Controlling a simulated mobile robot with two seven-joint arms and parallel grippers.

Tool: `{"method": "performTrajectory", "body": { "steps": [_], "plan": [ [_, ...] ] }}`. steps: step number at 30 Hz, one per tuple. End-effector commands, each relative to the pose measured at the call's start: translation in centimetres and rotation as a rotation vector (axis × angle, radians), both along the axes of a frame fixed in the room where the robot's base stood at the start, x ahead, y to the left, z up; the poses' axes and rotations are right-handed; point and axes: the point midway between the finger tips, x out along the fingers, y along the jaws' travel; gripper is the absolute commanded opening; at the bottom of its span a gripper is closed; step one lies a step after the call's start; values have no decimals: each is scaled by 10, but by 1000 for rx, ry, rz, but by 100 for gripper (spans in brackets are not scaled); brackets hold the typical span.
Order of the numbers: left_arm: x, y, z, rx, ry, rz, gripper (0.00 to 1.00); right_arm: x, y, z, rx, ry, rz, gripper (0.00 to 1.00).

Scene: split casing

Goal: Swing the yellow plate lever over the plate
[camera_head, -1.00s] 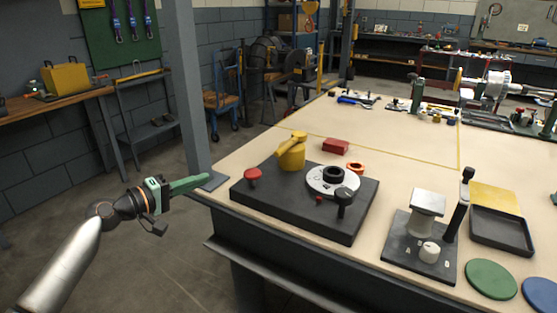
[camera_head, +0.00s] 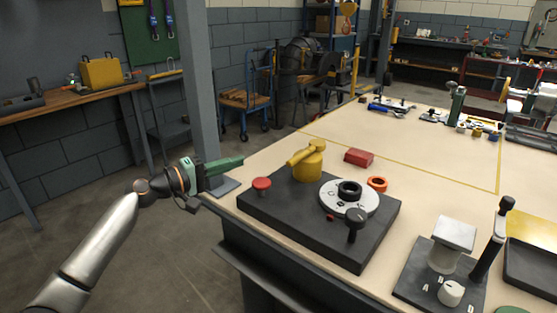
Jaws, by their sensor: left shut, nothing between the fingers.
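The yellow plate lever (camera_head: 301,155) sits on top of a yellow round post (camera_head: 309,167) at the back of a dark base block (camera_head: 300,217). The lever lies slantwise, its low end toward the front left. A round white plate (camera_head: 349,198) with marks and a black ring (camera_head: 349,189) on it lies to the right of the post, with the lever pointing away from it. My left gripper (camera_head: 233,162) has green fingers and is shut and empty. It is left of the block, near the table edge, apart from the lever. My right gripper is out of view.
A red knob (camera_head: 261,185) and a black-knobbed handle (camera_head: 356,222) stand up from the block. A red box (camera_head: 358,157) and an orange ring (camera_head: 377,184) lie behind. A switch stand (camera_head: 440,275) is at right. A grey pillar (camera_head: 198,90) rises behind my left gripper.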

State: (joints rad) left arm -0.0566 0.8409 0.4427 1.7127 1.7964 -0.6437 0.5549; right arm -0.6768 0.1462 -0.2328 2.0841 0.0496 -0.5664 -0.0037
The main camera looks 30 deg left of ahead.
Motion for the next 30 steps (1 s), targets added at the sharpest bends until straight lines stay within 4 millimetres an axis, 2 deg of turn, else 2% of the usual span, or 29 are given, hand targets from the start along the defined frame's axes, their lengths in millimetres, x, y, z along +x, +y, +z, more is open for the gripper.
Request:
{"method": "performTrajectory", "body": {
  "steps": [22,25,30],
  "plan": [
    [93,-31,-2,-1,-3,1,0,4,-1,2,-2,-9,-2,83],
    [91,-48,-5,4,2,-3,0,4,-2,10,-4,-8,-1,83],
    [89,-65,-8,2,2,-1,0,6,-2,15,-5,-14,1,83]
  ]
}}
